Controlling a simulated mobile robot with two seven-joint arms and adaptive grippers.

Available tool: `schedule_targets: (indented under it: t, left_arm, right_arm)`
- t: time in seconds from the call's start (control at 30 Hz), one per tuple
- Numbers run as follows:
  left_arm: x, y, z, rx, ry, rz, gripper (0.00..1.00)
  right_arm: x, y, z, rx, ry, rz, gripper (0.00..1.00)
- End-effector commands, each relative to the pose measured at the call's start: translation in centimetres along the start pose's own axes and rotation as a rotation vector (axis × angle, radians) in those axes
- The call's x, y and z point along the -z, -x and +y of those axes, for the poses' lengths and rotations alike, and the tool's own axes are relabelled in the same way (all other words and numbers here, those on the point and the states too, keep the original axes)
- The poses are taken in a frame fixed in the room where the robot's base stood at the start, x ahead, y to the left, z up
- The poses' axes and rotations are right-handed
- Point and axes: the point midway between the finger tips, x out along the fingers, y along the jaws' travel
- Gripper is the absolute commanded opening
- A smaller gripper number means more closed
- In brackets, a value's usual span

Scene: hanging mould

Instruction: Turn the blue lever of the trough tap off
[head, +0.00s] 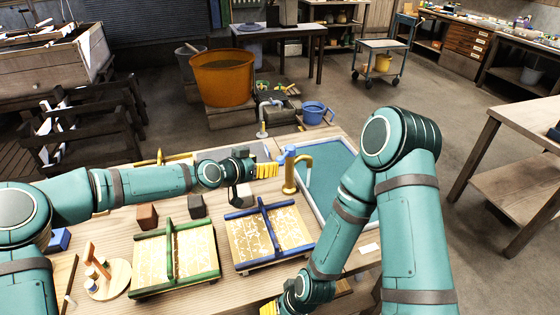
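A brass tap (290,186) with a curved spout stands at the near left edge of the trough (335,163), which has a pale rim and blue-green contents. Its blue lever (289,153) is at the top of the tap. My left gripper (268,171) is just left of the tap at about lever height, its yellow fingers pointing toward the tap. A small gap seems to separate them from the lever. I cannot tell how far the fingers are open. My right gripper (270,308) is low at the bottom edge, partly cut off, away from the tap.
A green-framed mould (177,222) and a blue-framed mould (272,203) lie on the wooden bench in front of the tap. Dark and brown blocks (147,217) sit behind them. My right arm crosses the trough's right side.

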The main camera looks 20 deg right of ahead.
Motion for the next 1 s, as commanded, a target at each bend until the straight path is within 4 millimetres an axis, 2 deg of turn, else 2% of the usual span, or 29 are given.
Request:
schedule_targets:
  t: [0.03, 0.2, 0.4, 0.6, 0.87, 0.9, 0.97, 1.0]
  left_arm:
    - [0.0, -1.2, 0.1, -0.003, 0.001, 0.001, 0.63]
    - [-0.1, -4.4, 0.1, -0.002, 0.002, 0.0, 0.63]
    - [0.0, -7.0, 0.0, 0.0, 0.001, 0.001, 0.63]
    - [0.0, -8.0, 0.0, -0.001, 0.0, -0.001, 0.63]
    - [0.0, -8.0, 0.0, 0.0, 0.0, 0.0, 0.63]
    - [0.0, -8.0, 0.0, 0.0, 0.0, 0.0, 0.58]
    - [0.0, -8.0, 0.0, 0.0, 0.0, 0.0, 0.37]
    - [0.0, -8.0, 0.0, 0.0, 0.0, 0.0, 0.23]
  right_arm:
    - [0.0, -0.1, 0.0, 0.0, 0.0, 0.001, 0.63]
    - [0.0, -0.3, 0.1, 0.0, 0.0, 0.001, 0.63]
    - [0.1, -0.4, 0.1, 0.0, 0.0, 0.002, 0.63]
    - [0.1, -0.5, 0.2, 0.0, 0.001, 0.003, 0.63]
    - [0.1, -0.5, 0.2, 0.0, 0.001, 0.003, 0.63]
    - [0.1, -0.5, 0.2, 0.0, 0.001, 0.003, 0.63]
    - [0.1, -0.5, 0.2, 0.0, 0.0, 0.003, 0.63]
    - [0.1, -0.5, 0.2, 0.0, 0.001, 0.003, 0.63]
